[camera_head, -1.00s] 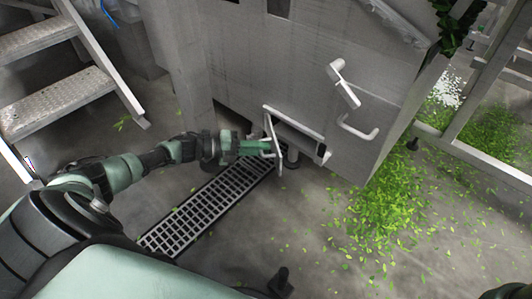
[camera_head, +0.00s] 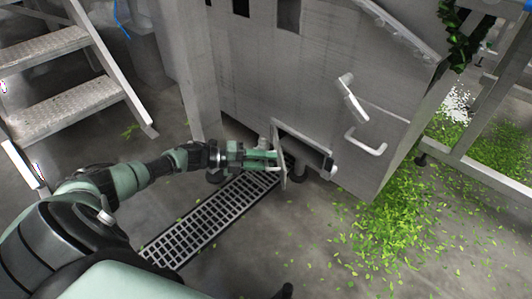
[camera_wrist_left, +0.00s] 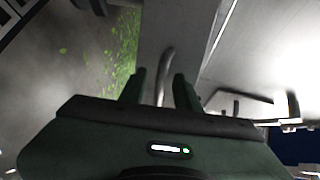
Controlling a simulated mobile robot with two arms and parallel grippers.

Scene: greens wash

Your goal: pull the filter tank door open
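The filter tank door (camera_head: 279,155) is a small, thin grey panel low on the tank's front. It stands swung out, seen nearly edge-on, with a dark opening (camera_head: 305,150) to its right. My left gripper (camera_head: 272,158) is at the door's left face. In the left wrist view, a curved bar handle (camera_wrist_left: 166,66) runs between the two fingers of the gripper (camera_wrist_left: 160,92). The fingers are apart, with a gap visible at the bar's left side. The handle is mostly hidden in the head view. My right gripper is not in view.
The grey tank (camera_head: 250,75) carries a lever (camera_head: 352,98) and a fixed bar handle (camera_head: 365,142) right of the opening. A floor grate (camera_head: 210,220) lies below. Metal steps (camera_head: 50,80) stand left. Green leaves (camera_head: 390,220) cover the floor at right.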

